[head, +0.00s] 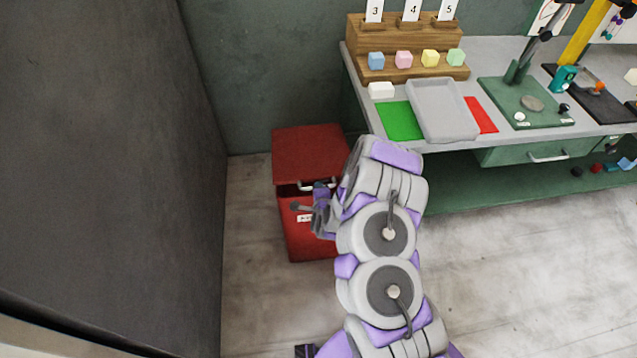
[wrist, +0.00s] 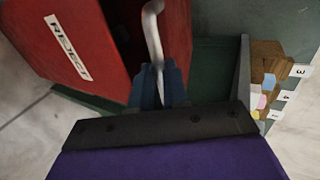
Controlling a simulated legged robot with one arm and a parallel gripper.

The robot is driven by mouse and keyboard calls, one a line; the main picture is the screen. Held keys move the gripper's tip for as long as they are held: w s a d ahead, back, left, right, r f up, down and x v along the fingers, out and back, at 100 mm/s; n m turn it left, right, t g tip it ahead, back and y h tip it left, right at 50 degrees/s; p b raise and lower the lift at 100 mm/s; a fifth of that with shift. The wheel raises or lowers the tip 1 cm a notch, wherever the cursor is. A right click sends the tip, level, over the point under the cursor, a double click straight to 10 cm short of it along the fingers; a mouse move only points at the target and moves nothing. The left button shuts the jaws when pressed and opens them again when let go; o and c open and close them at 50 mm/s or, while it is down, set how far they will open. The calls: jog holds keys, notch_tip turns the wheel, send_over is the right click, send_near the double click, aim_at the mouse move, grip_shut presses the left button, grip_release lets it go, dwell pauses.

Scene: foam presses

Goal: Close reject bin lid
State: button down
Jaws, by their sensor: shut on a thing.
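The red reject bin (head: 305,240) stands on the floor against the back wall, left of the bench. Its red lid (head: 308,148) is partly open, with a dark gap between lid and body above the label. In the wrist view the bin front with its REJECT label (wrist: 68,48) is at the left and the lid (wrist: 176,30) at upper middle. My gripper (head: 321,190) is at the lid's front edge. In the wrist view my gripper (wrist: 158,78) is shut on the pale lid handle (wrist: 153,35). My arm hides the bin's right side.
The green and grey bench (head: 480,60) stands just right of the bin. It holds a grey tray (head: 442,112), a green mat (head: 399,122), a red mat (head: 482,116) and a wooden rack (head: 412,68) with coloured blocks. A dark panel (head: 110,150) fills the left; floor is clear in front.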

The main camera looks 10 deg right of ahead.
notch_tip(320, 180, down, 12)
jog(key=s+t+b, duration=0.1)
jog(key=s, duration=0.1)
jog(key=shift+s+f, duration=0.15)
jog(key=shift+s, duration=0.1)
dwell(0.4)
jog(key=c, duration=1.1)
grip_release()
jog(key=shift+f, duration=0.2)
jog(key=shift+o, duration=0.3)
jog(key=shift+w, duration=0.2)
jog(key=shift+w+r, duration=0.1)
jog(key=shift+r, duration=0.1)
jog(key=shift+c, duration=0.4)
jog(key=shift+r, duration=0.15)
